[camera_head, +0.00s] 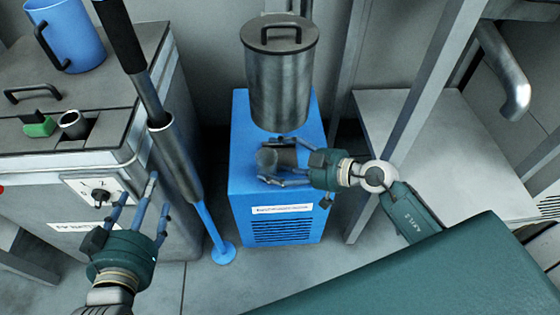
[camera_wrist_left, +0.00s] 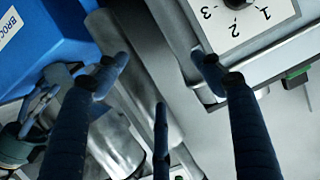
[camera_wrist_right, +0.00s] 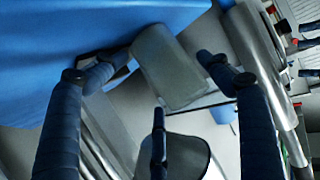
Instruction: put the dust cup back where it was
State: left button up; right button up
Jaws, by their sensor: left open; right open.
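A small grey cylindrical cup, which looks like the dust cup (camera_head: 267,158), is at the top of the blue box (camera_head: 240,170), below the lidded metal canister (camera_head: 280,85). My right gripper (camera_head: 274,161) is open, with its fingers around or just beside the cup. In the right wrist view a grey cylinder (camera_wrist_right: 168,65) shows between the spread fingertips; contact cannot be told. My left gripper (camera_head: 140,198) is open and empty, left of the upright metal tube (camera_head: 176,160). The cup's far side and its seat are hidden.
A grey cabinet (camera_head: 100,120) at left carries a blue jug (camera_head: 68,38), a green item (camera_head: 38,126) and a dial panel (camera_head: 100,192). The tube ends in a blue foot (camera_head: 223,253) on the floor. A pale shelf (camera_head: 420,135) with posts stands right of the box.

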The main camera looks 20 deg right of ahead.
jog(key=shift+r+b, duration=0.35)
jog(key=p+v, duration=0.2)
jog(key=v, duration=0.3)
jog(key=shift+s+d+r, duration=0.2)
jog(key=shift+s+r, duration=0.05)
jog(key=shift+s, duration=0.05)
pick_arm(q)
jog(key=s+a+f+g+y+p, duration=0.1)
jog(key=s+a+f+g, duration=0.1)
jog(key=s+f+g, duration=0.2)
jog(key=s+a+f+g+y, duration=0.1)
jog(key=s+f+g, duration=0.3)
jog(key=s+f, duration=0.4)
jog(key=shift+s+a+p, duration=0.4)
jog(key=shift+s+a, duration=0.05)
jog(key=shift+a, duration=0.45)
pick_arm(e)
jog(key=v, duration=0.6)
